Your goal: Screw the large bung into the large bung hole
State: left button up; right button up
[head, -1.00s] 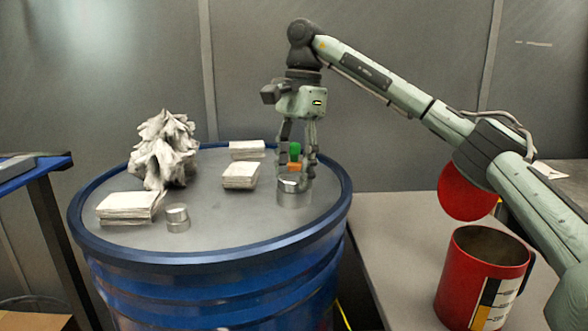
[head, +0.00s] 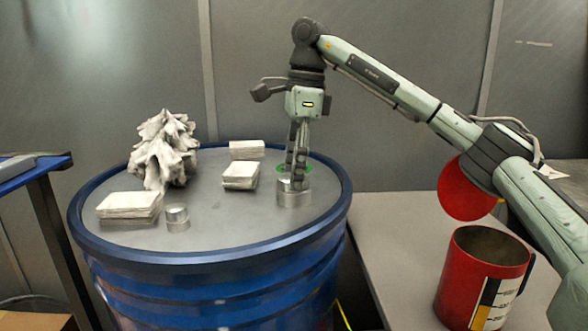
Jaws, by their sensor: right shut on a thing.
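My right gripper (head: 296,180) points straight down over the right part of the drum lid. Its fingers are shut at the top of a silver metal cylinder (head: 293,196), which I take for the large bung at its hole. It stands upright on the lid. The fingers cover part of its top, and how deep it sits cannot be told. A bit of green (head: 280,168) shows beside the fingers. A smaller silver cylinder (head: 177,220) stands at the front left of the lid. My left gripper is not in view.
The blue drum (head: 215,285) has a raised rim. On its lid lie stacks of white cloths (head: 130,206) and a crumpled pale heap (head: 164,150).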

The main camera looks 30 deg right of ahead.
jog(key=m, duration=0.3)
jog(key=shift+m, duration=0.3)
jog(key=shift+m, duration=0.3)
jog(key=o, duration=1.2)
jog(key=r, duration=0.8)
jog(key=s+d+r, duration=0.1)
jog(key=r, duration=0.3)
jog(key=shift+d, duration=0.1)
jog(key=shift+f, duration=0.15)
